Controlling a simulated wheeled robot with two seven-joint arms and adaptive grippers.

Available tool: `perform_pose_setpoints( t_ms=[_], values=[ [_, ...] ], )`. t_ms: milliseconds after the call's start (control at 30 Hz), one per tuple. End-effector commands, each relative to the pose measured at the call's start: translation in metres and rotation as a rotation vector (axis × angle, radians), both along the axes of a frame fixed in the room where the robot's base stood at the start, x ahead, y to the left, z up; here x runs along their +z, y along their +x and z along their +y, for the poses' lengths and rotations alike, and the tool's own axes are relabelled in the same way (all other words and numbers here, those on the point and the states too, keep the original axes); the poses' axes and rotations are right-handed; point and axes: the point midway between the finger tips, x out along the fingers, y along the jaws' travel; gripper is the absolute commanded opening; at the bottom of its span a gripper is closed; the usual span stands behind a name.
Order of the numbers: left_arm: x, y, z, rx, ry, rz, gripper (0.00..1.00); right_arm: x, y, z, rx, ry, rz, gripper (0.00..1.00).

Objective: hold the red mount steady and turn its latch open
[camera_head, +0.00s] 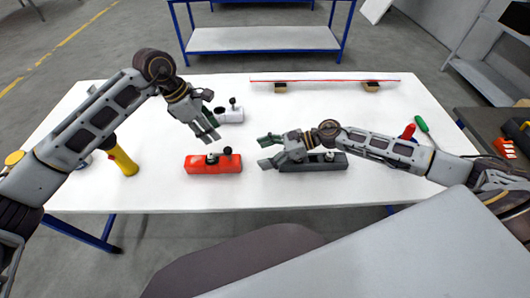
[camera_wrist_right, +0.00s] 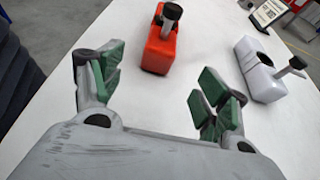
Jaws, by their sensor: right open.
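The red mount (camera_head: 205,166) is a block lying on the white table, with a dark knobbed latch (camera_head: 228,152) on its top. My left gripper (camera_head: 207,130) hangs above and behind the red mount, apart from it; its fingers look spread and empty. My right gripper (camera_head: 265,152) is open and empty, to the right of the red mount and pointing towards it. In the right wrist view the red mount (camera_wrist_right: 158,52) stands beyond and between my open green-padded fingers (camera_wrist_right: 158,90), with its dark latch knob (camera_wrist_right: 172,12) at the top.
A white mount (camera_head: 230,115) stands behind the red one; it also shows in the right wrist view (camera_wrist_right: 262,75). A dark grey mount (camera_head: 325,164) lies under my right arm. A yellow-handled tool (camera_head: 124,161) lies left. A long red-edged bar (camera_head: 325,81) rests on blocks at the back.

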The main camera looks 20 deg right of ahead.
Motion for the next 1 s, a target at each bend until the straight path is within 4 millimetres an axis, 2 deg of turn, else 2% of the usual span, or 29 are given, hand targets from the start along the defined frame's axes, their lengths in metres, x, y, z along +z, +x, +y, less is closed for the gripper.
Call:
perform_pose_setpoints(
  t_ms=[467,667,1000],
  values=[
    [0.000,0.000,0.000,0.000,0.000,0.000,0.36,-0.001,0.002,0.004,-0.001,0.001,0.000,0.75],
    [0.000,0.000,0.000,0.000,0.000,0.000,0.36,-0.006,0.006,0.016,-0.002,0.002,0.001,0.75],
    [0.000,0.000,0.000,0.000,0.000,0.000,0.36,-0.019,0.016,0.046,-0.001,0.002,0.000,0.75]
  ],
)
